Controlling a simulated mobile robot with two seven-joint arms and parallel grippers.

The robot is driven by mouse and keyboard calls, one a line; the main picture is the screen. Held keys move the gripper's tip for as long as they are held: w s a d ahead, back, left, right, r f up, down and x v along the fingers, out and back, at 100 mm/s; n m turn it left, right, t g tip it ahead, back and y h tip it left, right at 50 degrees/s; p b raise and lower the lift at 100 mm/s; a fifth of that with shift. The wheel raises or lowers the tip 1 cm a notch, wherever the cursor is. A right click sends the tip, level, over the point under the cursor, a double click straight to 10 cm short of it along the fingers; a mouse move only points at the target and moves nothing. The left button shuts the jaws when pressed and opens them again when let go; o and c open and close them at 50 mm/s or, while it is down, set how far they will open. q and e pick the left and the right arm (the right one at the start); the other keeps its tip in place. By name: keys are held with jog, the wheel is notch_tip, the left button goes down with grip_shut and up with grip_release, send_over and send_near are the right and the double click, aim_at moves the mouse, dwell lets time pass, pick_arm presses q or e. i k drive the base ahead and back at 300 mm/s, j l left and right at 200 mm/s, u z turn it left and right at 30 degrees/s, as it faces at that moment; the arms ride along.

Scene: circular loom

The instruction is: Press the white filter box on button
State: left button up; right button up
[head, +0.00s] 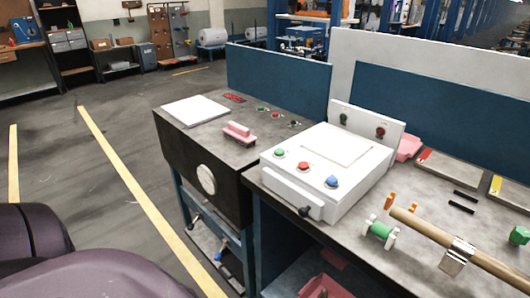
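The white filter box (327,170) stands on the grey workbench, right of the picture's middle. Its front top edge carries a green button (279,153), a red button (303,167) and a blue button (332,181). An upright white panel (366,124) at its back carries another green button (344,119) and a red button (380,132). No lettering is legible, so I cannot tell from a label which one is the on button. Nothing touches the box's buttons. Neither of my grippers shows in the head view.
A dark cabinet (201,165) with a pink-handled block (238,134) stands left of the box. On the bench (345,241) at right lie a wooden rod (459,248), a green spool (380,230) and small parts. The floor at left is open.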

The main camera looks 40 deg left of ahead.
aim_at(279, 151)
jog(key=i+j+u, duration=0.1)
jog(key=j, duration=0.3)
jog(key=i+j+u, duration=0.1)
jog(key=j, duration=0.35)
jog(key=i+j+u, duration=0.15)
jog(key=j, duration=0.25)
jog(key=i+j+u, duration=0.1)
jog(key=j, duration=0.3)
